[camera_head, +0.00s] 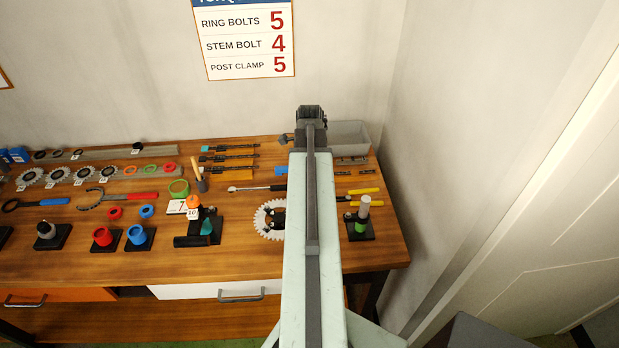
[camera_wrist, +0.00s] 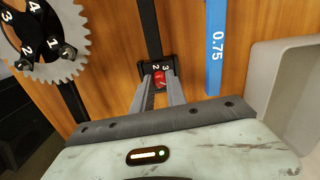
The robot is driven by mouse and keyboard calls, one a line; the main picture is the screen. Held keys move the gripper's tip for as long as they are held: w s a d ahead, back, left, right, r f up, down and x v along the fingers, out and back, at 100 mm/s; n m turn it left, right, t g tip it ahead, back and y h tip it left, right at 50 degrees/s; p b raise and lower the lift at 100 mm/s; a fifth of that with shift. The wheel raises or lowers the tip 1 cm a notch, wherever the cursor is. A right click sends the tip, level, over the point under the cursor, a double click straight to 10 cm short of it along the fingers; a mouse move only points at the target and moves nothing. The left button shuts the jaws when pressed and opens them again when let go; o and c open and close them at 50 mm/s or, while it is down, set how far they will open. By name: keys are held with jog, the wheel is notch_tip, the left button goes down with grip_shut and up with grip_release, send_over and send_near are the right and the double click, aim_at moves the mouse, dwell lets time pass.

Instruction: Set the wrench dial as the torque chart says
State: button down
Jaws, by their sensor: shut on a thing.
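The torque chart (camera_head: 245,45) hangs on the wall and reads ring bolts 5, stem bolt 4, post clamp 5; its top is cut off. In the wrist view, a red dial knob (camera_wrist: 159,77) sits on a black block with digits 2 and 3 showing beside it. My gripper (camera_wrist: 158,84) is shut on this knob, one finger on each side. Which digit the knob points at cannot be told. In the head view, a wrench with a silver head (camera_head: 240,188) and dark handle lies on the bench, partly behind my arm.
A toothed chainring with numbered bolts (camera_wrist: 72,68) lies at the left of the wrist view. A blue strip marked 0.75 (camera_wrist: 217,45) and a grey bin (camera_wrist: 265,75) are at the right. The wooden bench (camera_head: 130,222) holds many tools; a wall stands close at its right.

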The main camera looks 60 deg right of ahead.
jog(key=shift+m, duration=1.6)
jog(key=c, duration=1.3)
grip_release()
notch_tip(320, 180, up, 8)
jog(key=p, duration=0.8)
jog(key=shift+f, duration=0.1)
